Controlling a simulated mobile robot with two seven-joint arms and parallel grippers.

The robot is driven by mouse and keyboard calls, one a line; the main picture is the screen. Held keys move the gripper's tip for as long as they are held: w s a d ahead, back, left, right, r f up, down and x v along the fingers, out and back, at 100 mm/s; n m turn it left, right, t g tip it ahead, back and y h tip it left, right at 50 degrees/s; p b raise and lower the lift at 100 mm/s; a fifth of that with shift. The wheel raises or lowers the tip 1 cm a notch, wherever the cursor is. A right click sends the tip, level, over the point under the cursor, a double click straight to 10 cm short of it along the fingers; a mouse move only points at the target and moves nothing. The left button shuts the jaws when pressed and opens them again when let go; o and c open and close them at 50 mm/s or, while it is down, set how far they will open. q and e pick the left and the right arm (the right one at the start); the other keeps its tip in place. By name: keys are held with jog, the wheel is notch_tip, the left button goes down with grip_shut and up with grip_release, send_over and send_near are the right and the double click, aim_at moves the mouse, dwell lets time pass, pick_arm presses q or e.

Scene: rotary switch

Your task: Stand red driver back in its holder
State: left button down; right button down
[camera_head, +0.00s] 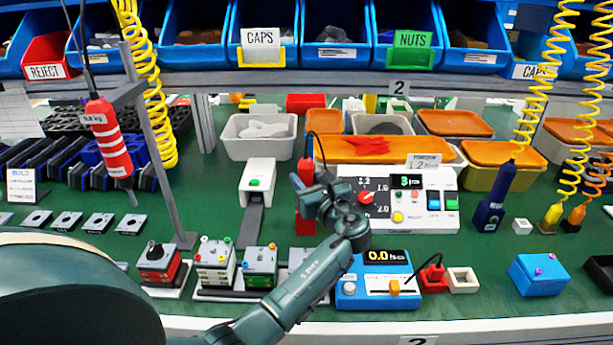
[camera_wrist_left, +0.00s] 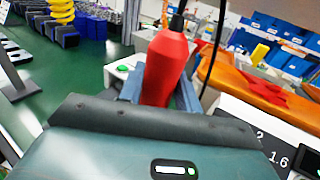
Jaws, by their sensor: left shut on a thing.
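The red driver (camera_head: 306,171) is upright in the head view, with a dark cord leaving its top. My left gripper (camera_head: 312,196) is shut on it from the near side. In the left wrist view the red driver (camera_wrist_left: 166,64) stands between the two finger pads of my left gripper (camera_wrist_left: 160,90). Its lower end is hidden there. A red part (camera_head: 305,224) shows directly below the gripper; I cannot tell whether it is the holder or the driver's lower body. My right gripper is not in view.
A white control panel (camera_head: 440,215) with a red knob stands right of the driver. A blue meter box (camera_head: 376,292) and small terminal blocks (camera_head: 214,264) lie in front. A white dispenser (camera_head: 257,180) is left. A striped red tool (camera_head: 108,140) hangs farther left.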

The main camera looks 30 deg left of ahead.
pick_arm(q)
jog(key=shift+f+p, duration=0.35)
jog(key=shift+f, duration=0.1)
dwell(1.1)
jog(key=c, duration=0.9)
grip_release()
jog(key=shift+f, duration=0.15)
jog(key=v, duration=1.3)
jog(key=shift+s, duration=0.1)
